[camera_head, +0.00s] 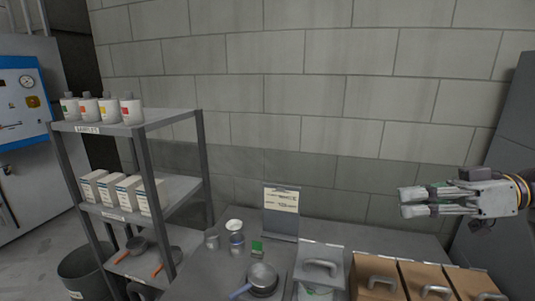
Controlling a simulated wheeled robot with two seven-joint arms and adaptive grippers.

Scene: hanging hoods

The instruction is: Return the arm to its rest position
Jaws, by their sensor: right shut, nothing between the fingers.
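My right gripper (404,202) comes in from the right edge in the head view. Its fingers point left and are shut with nothing between them. It is raised in front of the block wall, above the wooden boxes (375,264) and apart from them. My left gripper is not in view.
A grey counter (220,262) holds a pan (262,277), cans (237,243), a sign stand (281,211) and a grey handled hood (320,268). A metal shelf (178,117) with bottles, cartons and pans stands at the left. A bin (82,272) is beside it.

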